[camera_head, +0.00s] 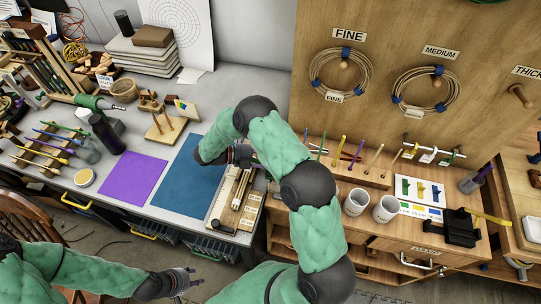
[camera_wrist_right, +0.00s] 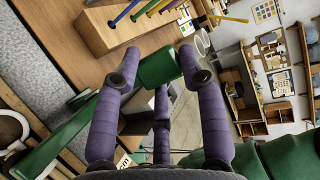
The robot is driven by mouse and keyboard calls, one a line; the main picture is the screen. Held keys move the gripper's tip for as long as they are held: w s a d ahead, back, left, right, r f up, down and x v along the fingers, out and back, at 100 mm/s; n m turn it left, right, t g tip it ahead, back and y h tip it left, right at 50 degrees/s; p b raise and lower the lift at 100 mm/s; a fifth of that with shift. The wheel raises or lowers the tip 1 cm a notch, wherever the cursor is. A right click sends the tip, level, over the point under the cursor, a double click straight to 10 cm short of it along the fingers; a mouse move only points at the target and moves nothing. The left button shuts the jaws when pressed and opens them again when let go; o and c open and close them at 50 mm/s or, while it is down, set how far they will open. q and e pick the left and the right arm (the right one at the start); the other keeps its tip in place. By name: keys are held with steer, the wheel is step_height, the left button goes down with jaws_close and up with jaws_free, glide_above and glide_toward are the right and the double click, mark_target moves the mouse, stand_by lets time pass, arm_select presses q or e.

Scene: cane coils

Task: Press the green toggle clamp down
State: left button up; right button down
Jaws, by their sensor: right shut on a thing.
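In the right wrist view, a green block-like grip (camera_wrist_right: 160,66) sits between the purple fingers of my right gripper (camera_wrist_right: 165,65), which is shut on it. A green bar (camera_wrist_right: 48,143) slants up from the lower left and passes behind a finger; I take grip and bar for the green toggle clamp, but their join is hidden. In the head view, my right gripper (camera_head: 241,155) is at the wooden jig board (camera_head: 217,211), partly covered by my arm, and the clamp cannot be made out there. My left gripper (camera_head: 193,277) is open and empty over the floor, lower left.
A blue mat (camera_head: 185,188) and a purple mat (camera_head: 134,177) lie on the grey bench left of the jig. Two white cups (camera_head: 356,202) and a rack of coloured rods (camera_head: 345,165) stand close to its right. Cane coils (camera_head: 341,78) hang on the board behind.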

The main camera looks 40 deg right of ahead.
steer(key=shift+w, duration=0.3)
steer(key=c, duration=0.9)
jaws_free()
steer(key=shift+c, duration=0.2)
steer(key=shift+w+f, duration=0.1)
steer(key=shift+a, duration=0.3)
steer(key=v, duration=1.1)
steer(key=shift+w, duration=0.15)
steer(key=shift+a, duration=0.15)
steer(key=shift+c, duration=0.3)
